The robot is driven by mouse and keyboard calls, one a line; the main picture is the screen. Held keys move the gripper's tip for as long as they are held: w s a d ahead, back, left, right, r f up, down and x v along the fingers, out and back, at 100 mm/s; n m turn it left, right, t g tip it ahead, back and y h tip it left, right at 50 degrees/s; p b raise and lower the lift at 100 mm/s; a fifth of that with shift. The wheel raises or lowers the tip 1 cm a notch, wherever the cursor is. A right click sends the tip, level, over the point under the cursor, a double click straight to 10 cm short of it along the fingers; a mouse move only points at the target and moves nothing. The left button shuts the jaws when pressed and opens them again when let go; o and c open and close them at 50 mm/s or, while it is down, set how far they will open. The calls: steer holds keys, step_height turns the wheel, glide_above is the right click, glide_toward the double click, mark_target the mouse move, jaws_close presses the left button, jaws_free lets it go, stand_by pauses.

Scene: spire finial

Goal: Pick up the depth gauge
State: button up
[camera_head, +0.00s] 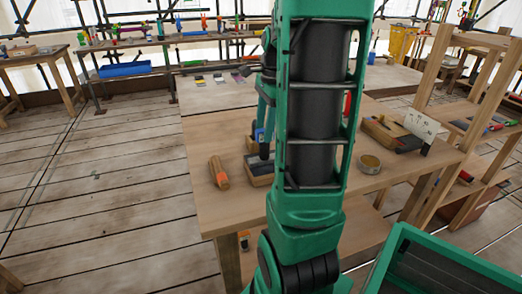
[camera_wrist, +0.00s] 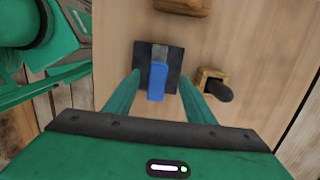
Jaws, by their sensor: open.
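A blue block with a grey piece at its far end lies over a dark square plate (camera_wrist: 174,62) in the wrist view; the blue part (camera_wrist: 157,82) looks like the body of the depth gauge. My gripper (camera_wrist: 160,79) is open. Its two green fingers stand to the left and right of the blue part, with a gap on both sides. I cannot tell how far above it the fingertips are. In the head view my arm hides much of the middle of the table, and I cannot make out the gauge clearly there.
The wooden table (camera_head: 205,130) bears a wooden block (camera_head: 218,172) at left, a round tin (camera_head: 369,163) and a wooden box (camera_head: 382,132) at right. In the wrist view a wooden piece with a dark knob (camera_wrist: 217,89) lies just right of the fingers.

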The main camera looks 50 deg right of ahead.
mark_target(262, 148)
steer(key=f, duration=0.8)
steer(key=shift+a, duration=0.3)
jaws_close()
steer(key=shift+w, duration=0.1)
